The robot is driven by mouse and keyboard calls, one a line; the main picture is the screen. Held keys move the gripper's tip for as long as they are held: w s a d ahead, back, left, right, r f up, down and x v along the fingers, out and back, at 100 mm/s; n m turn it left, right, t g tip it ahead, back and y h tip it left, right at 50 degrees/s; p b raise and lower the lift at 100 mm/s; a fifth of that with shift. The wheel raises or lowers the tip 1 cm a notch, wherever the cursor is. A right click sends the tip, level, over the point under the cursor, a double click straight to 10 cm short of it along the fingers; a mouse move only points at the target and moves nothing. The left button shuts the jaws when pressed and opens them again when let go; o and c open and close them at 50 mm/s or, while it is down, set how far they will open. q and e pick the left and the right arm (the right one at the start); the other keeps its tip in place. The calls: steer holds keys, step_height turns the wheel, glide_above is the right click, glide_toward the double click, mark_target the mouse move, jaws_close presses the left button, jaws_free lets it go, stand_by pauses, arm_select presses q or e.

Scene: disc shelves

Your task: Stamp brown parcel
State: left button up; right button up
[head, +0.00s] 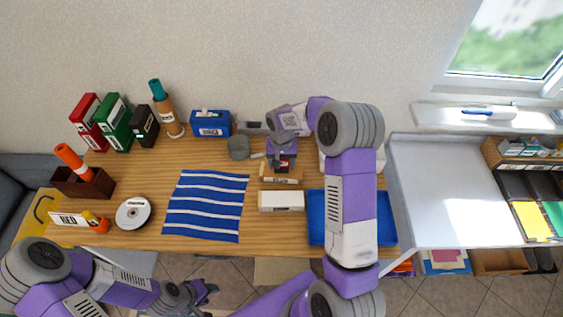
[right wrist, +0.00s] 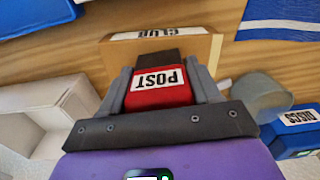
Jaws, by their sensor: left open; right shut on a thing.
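My right gripper (head: 283,151) is shut on a red stamp labelled POST (right wrist: 160,88), with a dark block at its far end. In the right wrist view the stamp sits between both fingers. The brown parcel (head: 267,171) lies on the table just below and in front of the stamp. Its white label reads CLUB in the right wrist view (right wrist: 160,34). The stamp overlaps the parcel in both views; I cannot tell whether they touch. My left gripper (head: 200,296) is open and empty in front of the table, low at the left.
A white box (head: 281,203) stands in front of the parcel. A blue tray (head: 316,222) lies to the right, partly behind my right arm. A blue striped cloth (head: 206,205) lies left. A grey cup (head: 238,148) and a blue discs box (head: 210,124) stand behind left.

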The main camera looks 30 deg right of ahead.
steer(key=shift+r+p, duration=2.4)
steer(key=shift+r, duration=1.1)
